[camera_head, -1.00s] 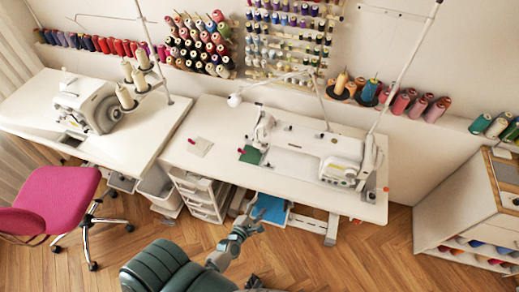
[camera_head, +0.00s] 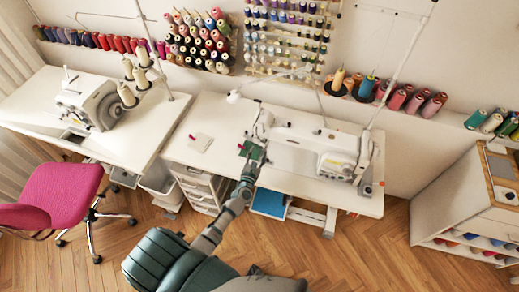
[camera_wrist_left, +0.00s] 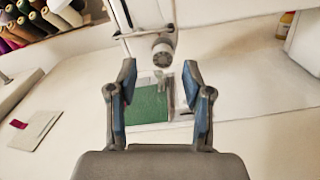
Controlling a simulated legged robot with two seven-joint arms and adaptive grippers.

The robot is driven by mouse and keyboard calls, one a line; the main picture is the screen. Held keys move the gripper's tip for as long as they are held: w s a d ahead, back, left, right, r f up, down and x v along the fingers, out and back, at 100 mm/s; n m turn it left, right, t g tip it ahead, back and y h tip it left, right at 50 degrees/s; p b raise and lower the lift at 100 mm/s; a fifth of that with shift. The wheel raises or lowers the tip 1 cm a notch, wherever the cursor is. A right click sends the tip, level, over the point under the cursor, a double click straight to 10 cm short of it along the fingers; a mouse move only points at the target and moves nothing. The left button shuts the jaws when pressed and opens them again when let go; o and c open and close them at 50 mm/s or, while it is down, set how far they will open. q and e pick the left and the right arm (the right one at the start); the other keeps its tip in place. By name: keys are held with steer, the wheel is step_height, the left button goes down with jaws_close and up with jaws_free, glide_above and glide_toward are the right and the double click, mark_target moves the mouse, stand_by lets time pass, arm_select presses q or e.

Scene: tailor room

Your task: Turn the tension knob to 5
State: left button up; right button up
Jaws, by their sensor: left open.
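The white sewing machine (camera_head: 300,150) stands on the right-hand table. In the left wrist view, a round ridged grey knob (camera_wrist_left: 163,52) sits on the front of its head; it looks like the tension knob. Its markings are too small to read. My left gripper (camera_head: 254,153) reaches over the table's front edge towards the machine's left end. In the left wrist view, my gripper (camera_wrist_left: 158,72) is open and empty, with the knob ahead between its fingertips and apart from them. A green cloth piece (camera_wrist_left: 149,104) lies below the needle area. My right gripper is not in view.
The white table (camera_head: 215,115) has a small pad (camera_head: 200,142) with a red mark left of the machine. Another machine (camera_head: 92,103) stands on the left table. A pink chair (camera_head: 62,193) is at left. A wooden cabinet (camera_head: 455,205) stands at right.

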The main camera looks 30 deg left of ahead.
mark_target(262, 146)
arm_select(q)
steer(key=shift+w, duration=1.35)
steer(key=shift+a, duration=0.2)
jaws_close()
steer(key=shift+m, duration=0.3)
